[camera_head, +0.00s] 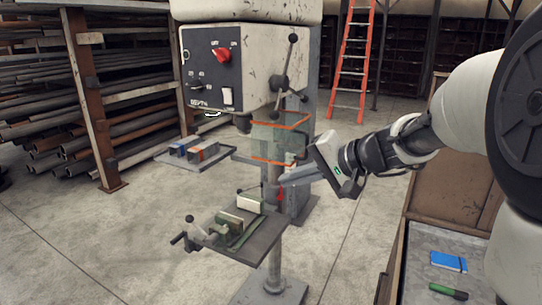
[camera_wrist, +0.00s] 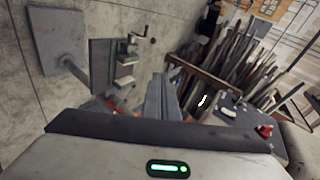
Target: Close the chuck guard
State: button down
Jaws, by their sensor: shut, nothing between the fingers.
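The chuck guard (camera_head: 278,140) is a clear, greenish shield with orange edges. In the head view it hangs below the drill press head (camera_head: 235,68), to the right of the dark chuck (camera_head: 243,123). My gripper (camera_head: 284,183) is at the right of the press, its fingers pointing left, just below the guard's lower edge in the picture. I cannot tell whether they touch the guard. In the wrist view the grey fingers (camera_wrist: 162,97) are together and hold nothing. I cannot make out the guard clearly there.
The press table (camera_head: 262,240) carries a green vise (camera_head: 232,222). A feed handle (camera_head: 285,75) sticks out of the head's right side. A tray with small boxes (camera_head: 195,152) stands behind. A workbench (camera_head: 425,245) is at lower right.

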jog(key=w+d+f+m+t+b, duration=0.2)
jog(key=w+d+m+t, duration=0.55)
jog(key=w+d, duration=0.9)
jog(key=p+x, duration=0.2)
jog(key=x, duration=0.7)
jog(key=s+a, duration=0.1)
jog(key=s+a+r+t, duration=0.1)
jog(key=shift+s+n, duration=0.25)
jog(key=shift+s, duration=0.15)
jog(key=shift+a+b, duration=0.2)
jog(key=shift+b, duration=0.25)
